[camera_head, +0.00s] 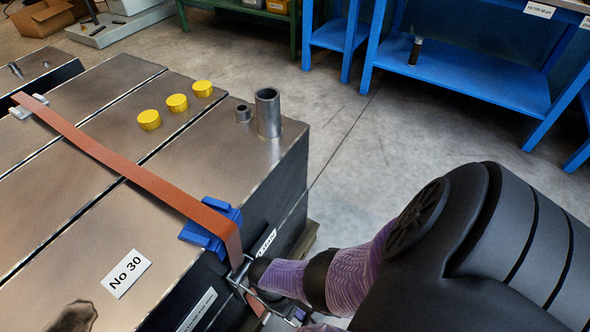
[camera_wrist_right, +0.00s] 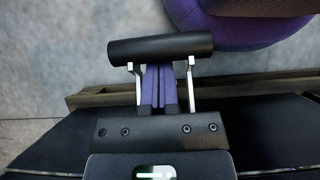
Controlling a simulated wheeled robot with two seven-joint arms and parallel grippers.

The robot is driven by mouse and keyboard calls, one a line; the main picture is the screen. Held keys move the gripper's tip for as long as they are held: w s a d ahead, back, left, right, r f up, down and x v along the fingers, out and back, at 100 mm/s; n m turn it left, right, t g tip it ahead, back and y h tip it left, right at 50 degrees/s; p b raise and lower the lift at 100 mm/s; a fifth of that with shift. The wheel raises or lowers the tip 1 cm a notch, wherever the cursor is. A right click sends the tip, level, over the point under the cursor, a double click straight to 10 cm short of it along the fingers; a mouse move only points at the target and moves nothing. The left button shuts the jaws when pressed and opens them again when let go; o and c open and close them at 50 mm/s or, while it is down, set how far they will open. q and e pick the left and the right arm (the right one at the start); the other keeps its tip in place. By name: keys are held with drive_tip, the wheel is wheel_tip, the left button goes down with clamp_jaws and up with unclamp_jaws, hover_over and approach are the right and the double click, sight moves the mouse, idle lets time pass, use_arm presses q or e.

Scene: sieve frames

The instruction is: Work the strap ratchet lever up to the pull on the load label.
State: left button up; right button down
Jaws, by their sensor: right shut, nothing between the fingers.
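An orange-brown strap (camera_head: 120,160) runs over the metal-topped load and bends down over a blue edge protector (camera_head: 212,225). The metal ratchet (camera_head: 240,272) hangs on the strap at the side face, partly hidden by my right arm. In the right wrist view, the lever's black grip (camera_wrist_right: 160,47) lies across, on two metal side arms. My right gripper (camera_wrist_right: 160,82) has its purple fingers together, empty, between those arms and partly behind the grip; I cannot tell if they touch. A white "No 30" label (camera_head: 126,273) lies on top. My left gripper is not in view.
Side-face labels (camera_head: 198,310) are too small to read. Yellow caps (camera_head: 177,103) and a grey pipe stub (camera_head: 268,112) stand on the load. A blue bench (camera_head: 460,80) is at the back right. Grey floor (camera_head: 350,150) between is clear.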

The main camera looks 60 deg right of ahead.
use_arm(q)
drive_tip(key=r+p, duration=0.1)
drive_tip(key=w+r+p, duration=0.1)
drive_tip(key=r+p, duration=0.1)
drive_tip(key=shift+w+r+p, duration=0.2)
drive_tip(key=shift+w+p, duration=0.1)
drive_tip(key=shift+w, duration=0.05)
use_arm(e)
drive_tip(key=shift+g, duration=0.4)
drive_tip(key=r, duration=0.2)
drive_tip(key=s+r, duration=0.1)
drive_tip(key=r, duration=0.1)
drive_tip(key=shift+d+r, duration=0.1)
drive_tip(key=shift+r, duration=0.2)
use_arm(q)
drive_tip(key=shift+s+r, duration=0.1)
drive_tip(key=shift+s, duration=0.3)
